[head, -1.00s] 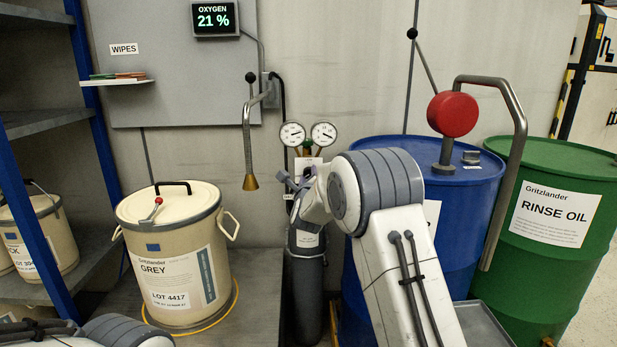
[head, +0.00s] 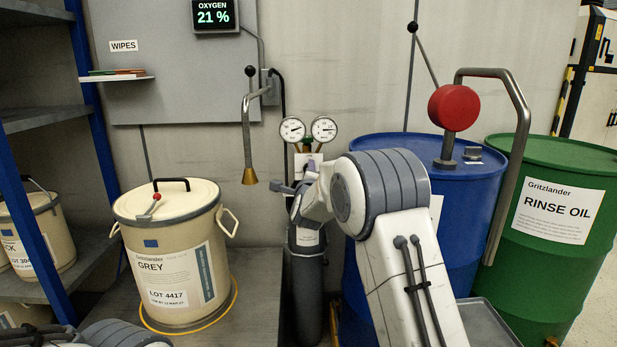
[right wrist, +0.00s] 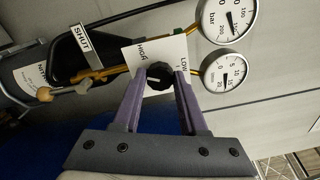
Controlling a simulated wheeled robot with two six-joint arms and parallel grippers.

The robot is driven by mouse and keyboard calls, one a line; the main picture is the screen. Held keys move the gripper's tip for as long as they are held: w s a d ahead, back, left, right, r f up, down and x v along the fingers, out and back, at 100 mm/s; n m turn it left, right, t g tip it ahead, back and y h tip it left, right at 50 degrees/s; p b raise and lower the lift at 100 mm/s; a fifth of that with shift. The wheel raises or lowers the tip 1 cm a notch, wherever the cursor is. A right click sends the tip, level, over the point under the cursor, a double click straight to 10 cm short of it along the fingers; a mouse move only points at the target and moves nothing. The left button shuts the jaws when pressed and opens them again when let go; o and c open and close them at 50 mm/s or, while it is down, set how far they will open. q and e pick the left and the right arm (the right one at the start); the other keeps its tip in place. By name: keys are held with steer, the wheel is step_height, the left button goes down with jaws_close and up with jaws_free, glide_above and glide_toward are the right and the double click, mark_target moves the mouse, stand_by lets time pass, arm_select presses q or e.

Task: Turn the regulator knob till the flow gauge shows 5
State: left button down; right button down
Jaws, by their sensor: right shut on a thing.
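The regulator has a small black knob (right wrist: 158,76) in front of a white card marked HIGH and LOW (right wrist: 150,52). My right gripper (right wrist: 158,80) is shut on the knob, one purple finger on each side. In the head view my right gripper (head: 290,188) is below the two gauges, and the knob is hidden there. The flow gauge (right wrist: 226,73), scaled to 20, is the nearer dial in the wrist view; its exact reading is too small to tell. It seems to be the right dial (head: 324,129) in the head view. My left gripper is not in view.
The bar gauge (right wrist: 229,18) is beside the flow gauge. A grey cylinder (head: 305,270) stands below, with a SHUT tag (right wrist: 82,38) nearby. A beige GREY pail (head: 130,235) is at left. A blue drum (head: 460,210) and a green drum (head: 565,185) stand at right.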

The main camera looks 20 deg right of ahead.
steer(key=shift+s+d+f+n+y+p, duration=0.2)
steer(key=shift+n+p, duration=0.55)
steer(key=shift+n, duration=4.2)
steer(key=shift+w+a+r+n+y+p, duration=0.15)
steer(key=shift+n+y+p, duration=0.4)
steer(key=shift+n, duration=4.45)
steer(key=shift+s+d+f+n+y+p, duration=0.1)
steer(key=shift+n+p, duration=0.8)
steer(key=shift+n, duration=4.05)
steer(key=shift+c, duration=2.2)
jaws_free()
